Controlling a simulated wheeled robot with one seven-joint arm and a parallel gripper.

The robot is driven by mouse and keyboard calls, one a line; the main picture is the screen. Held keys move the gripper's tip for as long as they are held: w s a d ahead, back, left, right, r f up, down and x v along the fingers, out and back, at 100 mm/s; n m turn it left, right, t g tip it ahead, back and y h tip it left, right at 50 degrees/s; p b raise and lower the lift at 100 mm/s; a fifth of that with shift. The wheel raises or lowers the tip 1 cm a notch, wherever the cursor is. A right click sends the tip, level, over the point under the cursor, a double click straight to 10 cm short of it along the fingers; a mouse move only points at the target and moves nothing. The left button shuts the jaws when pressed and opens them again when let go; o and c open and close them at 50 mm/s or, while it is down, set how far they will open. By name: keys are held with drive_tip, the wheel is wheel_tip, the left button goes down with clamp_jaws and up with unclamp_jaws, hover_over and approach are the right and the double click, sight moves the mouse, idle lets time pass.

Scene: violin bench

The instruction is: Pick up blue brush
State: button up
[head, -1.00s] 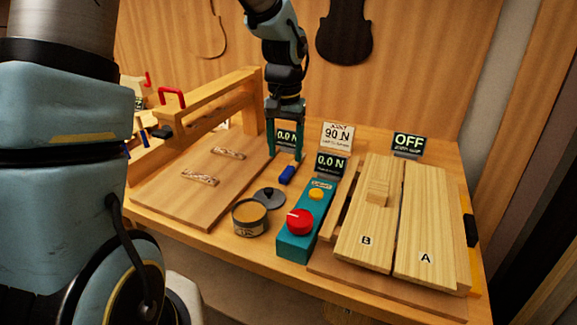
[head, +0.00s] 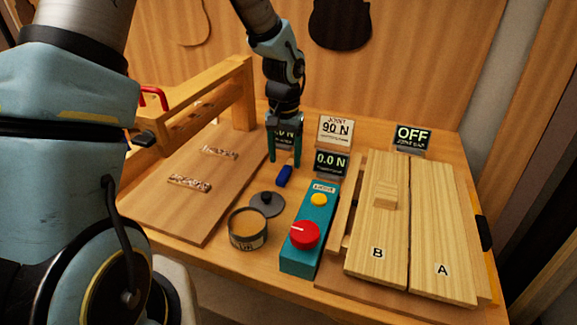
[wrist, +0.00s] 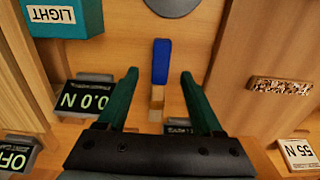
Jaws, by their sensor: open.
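The blue brush (head: 284,177) lies on the bench between the flat wooden board and the teal control box. In the wrist view its blue part (wrist: 161,62) points away from my gripper and its light wooden part (wrist: 157,97) lies nearer. My gripper (head: 285,163) has green fingers and is pointing down just behind the brush. In the wrist view the open fingers (wrist: 161,72) stand either side of the brush line, with the wooden part between them. Nothing is held. I cannot tell the exact height of the fingertips above the bench.
A glue pot (head: 248,229) and a dark round lid (head: 266,204) sit in front of the brush. The teal box (head: 310,228) with a red knob stands to the right, with panels B (head: 377,225) and A (head: 440,230) beyond. Small display signs (head: 331,163) stand close behind.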

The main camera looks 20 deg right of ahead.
sight(285, 170)
drive_tip(key=shift+w+d+f+p, duration=0.15)
drive_tip(key=shift+f+p, duration=0.5)
drive_tip(key=shift+f, duration=1.5)
clamp_jaws()
